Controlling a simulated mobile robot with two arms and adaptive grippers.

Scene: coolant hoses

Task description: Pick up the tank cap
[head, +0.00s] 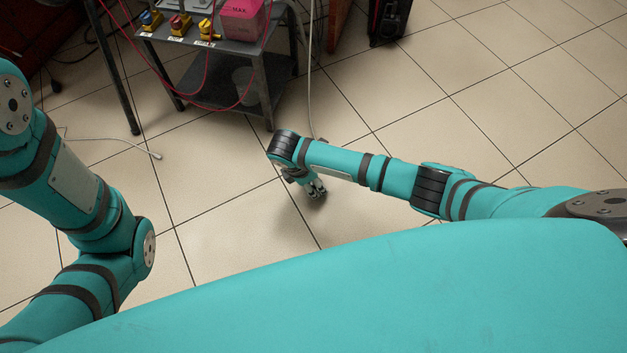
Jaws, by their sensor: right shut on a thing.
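My right gripper (317,190) points down over the tiled floor, in front of the metal cart. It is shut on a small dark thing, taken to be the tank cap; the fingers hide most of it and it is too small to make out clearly. No other cap shows. The pink tank (243,19), marked MAX, stands on the cart's top at the right; its upper part is cut off by the picture edge. My left arm comes in at the left, but its gripper is out of view.
The grey metal cart (215,57) carries several yellow-bodied valves or connectors (180,26) with red hoses. Floor at the right is clear.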

